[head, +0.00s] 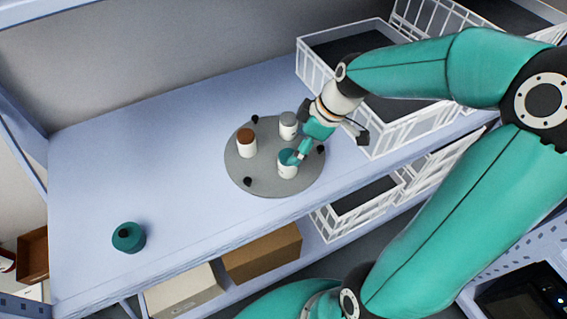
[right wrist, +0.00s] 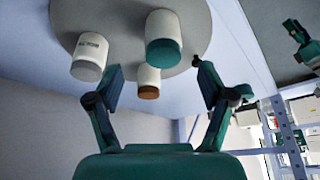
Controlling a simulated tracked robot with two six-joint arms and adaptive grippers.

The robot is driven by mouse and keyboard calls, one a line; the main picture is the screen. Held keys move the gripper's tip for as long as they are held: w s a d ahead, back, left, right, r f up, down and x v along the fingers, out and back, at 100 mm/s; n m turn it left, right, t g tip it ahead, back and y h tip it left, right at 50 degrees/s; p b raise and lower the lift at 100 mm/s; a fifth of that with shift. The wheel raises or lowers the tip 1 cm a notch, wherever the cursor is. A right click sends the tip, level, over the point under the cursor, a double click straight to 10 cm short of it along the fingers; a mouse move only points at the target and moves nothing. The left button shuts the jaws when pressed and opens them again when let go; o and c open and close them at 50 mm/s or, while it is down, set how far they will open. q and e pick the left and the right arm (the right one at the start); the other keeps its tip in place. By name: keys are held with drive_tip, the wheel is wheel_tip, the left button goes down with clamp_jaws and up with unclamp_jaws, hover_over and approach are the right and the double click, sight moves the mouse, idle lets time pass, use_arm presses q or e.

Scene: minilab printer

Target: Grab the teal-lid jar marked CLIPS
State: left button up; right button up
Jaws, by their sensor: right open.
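The teal-lid jar (head: 287,169) is white and stands at the front right of a round grey turntable (head: 240,176). In the right wrist view the teal-lid jar (right wrist: 163,42) shows lid towards me; no CLIPS marking is readable. My right gripper (head: 295,156) is open at this jar in the head view and partly covers it. In the right wrist view the fingers of my right gripper (right wrist: 161,72) are spread wide with nothing held; the jar appears between and beyond their tips. My left gripper is not in view.
A brown-lid jar (head: 246,143) and a grey-lid jar (head: 289,125) share the turntable. Small black knobs stand near its rim. White wire baskets (head: 376,143) stand right of it. A round teal object (head: 128,237) sits at the shelf's front left. The shelf (head: 150,150) between is clear.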

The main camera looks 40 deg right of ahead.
sight(286, 171)
drive_tip(key=x, duration=0.8)
drive_tip(key=shift+a+f+p, duration=0.1)
drive_tip(key=shift+f+p, duration=0.05)
drive_tip(key=shift+p, duration=0.2)
drive_tip(key=shift+s, duration=0.1)
drive_tip(key=c, duration=1.3)
